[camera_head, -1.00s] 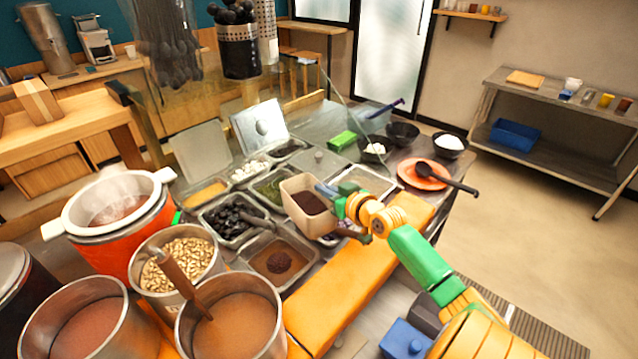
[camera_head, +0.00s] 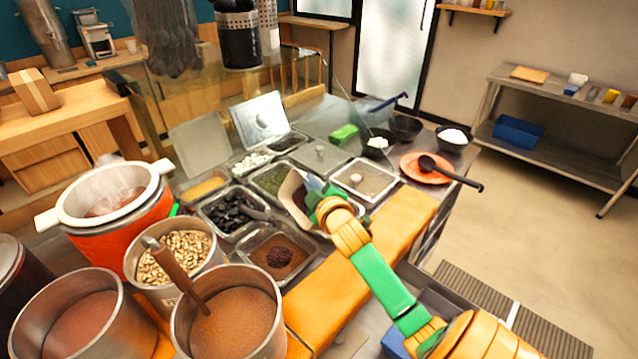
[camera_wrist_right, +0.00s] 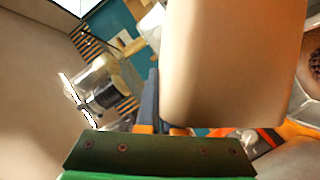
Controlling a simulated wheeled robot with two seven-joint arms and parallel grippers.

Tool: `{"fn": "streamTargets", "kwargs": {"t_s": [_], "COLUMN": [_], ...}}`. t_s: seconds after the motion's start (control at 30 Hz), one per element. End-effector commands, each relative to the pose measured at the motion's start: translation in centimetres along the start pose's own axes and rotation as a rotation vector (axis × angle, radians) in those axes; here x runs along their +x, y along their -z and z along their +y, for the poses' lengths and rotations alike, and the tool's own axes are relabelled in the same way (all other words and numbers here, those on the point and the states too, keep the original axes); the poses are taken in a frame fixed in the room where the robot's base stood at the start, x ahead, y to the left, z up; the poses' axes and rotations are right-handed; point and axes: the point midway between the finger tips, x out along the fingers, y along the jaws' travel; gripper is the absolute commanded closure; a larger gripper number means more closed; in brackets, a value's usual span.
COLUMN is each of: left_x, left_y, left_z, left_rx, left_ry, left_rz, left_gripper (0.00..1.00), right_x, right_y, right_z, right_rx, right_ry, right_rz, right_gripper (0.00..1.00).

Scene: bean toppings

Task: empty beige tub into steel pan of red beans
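The beige tub (camera_head: 288,189) is in my right gripper (camera_head: 316,190), raised over the counter behind and to the right of the steel pan. The tub is tilted. In the head view its dark contents show only partly, because the gripper covers some of it. The tub's smooth beige wall also fills the upper right of the right wrist view (camera_wrist_right: 235,65), beside a blue-grey finger. My left gripper is not in view.
Neighbouring pans hold black pieces (camera_head: 232,212) and other toppings. A steel pot of nuts (camera_head: 178,255) and a pot of brown contents (camera_head: 235,325) stand in front. A glass guard (camera_head: 330,110) rises behind. An orange board (camera_head: 390,228) runs along the right edge.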

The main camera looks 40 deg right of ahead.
Motion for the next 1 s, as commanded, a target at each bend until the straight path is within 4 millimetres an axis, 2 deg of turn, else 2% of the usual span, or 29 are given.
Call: {"fn": "streamTargets", "kwargs": {"t_s": [0.23, 0.7, 1.0], "left_x": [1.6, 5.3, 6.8], "left_y": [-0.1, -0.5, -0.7], "left_z": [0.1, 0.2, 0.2], "left_rx": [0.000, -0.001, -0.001], "left_ry": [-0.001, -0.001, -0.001], "left_rz": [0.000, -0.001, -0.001], "left_gripper": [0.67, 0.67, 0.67], "right_x": [-0.3, -0.6, -1.0], "right_y": [1.1, 2.1, 3.3], "right_z": [-2.0, -6.1, -7.7], "right_rx": [-0.210, -0.505, -0.705], "right_ry": [-0.065, -0.153, -0.214], "right_rz": [0.004, 0.003, 0.002], "right_gripper": [1.00, 1.00, 1.00]}}
